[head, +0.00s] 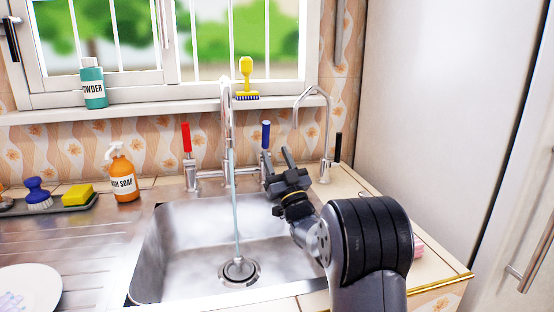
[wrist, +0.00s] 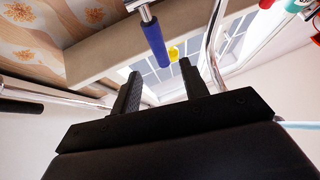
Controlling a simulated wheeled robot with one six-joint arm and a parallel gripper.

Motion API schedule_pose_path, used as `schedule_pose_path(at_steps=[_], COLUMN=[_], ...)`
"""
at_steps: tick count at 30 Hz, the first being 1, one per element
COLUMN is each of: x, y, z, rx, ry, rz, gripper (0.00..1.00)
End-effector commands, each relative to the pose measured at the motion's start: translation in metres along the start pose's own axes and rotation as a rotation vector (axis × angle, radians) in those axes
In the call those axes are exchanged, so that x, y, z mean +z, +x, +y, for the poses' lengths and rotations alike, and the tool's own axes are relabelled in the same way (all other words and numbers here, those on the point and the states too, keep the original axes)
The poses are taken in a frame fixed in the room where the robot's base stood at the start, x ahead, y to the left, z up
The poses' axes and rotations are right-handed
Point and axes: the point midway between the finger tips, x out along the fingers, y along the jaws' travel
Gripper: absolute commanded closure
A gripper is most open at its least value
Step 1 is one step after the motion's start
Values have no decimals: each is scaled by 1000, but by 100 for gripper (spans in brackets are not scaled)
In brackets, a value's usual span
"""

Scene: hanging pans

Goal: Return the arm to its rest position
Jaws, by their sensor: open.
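My gripper (head: 278,168) is above the right side of the metal sink in the head view, with its two fingers apart and nothing between them. In the wrist view the open fingers (wrist: 160,90) point toward the wall and window. The blue tap handle (head: 265,134) stands just beyond the fingertips. It also shows in the wrist view (wrist: 156,43), above and between the fingers; I cannot tell whether anything touches it. My arm reaches in from the lower right.
The sink (head: 180,255) has water (head: 235,190) running from the tall tap (head: 226,110). A red handle (head: 186,137) is left, a small tap (head: 326,130) right. Soap bottle (head: 122,175), sponge tray (head: 60,206) and plate (head: 28,288) stand left. A tall white cabinet (head: 430,90) bounds the right.

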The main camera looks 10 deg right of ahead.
Motion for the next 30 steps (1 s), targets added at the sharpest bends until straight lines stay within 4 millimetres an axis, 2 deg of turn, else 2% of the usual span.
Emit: schedule_pose_path(at_steps=[11, 30], x=[0, 0], y=[7, 94], z=[0, 0], rx=[-1, -1], ry=[0, 0], rz=[0, 1], gripper=[58, 58])
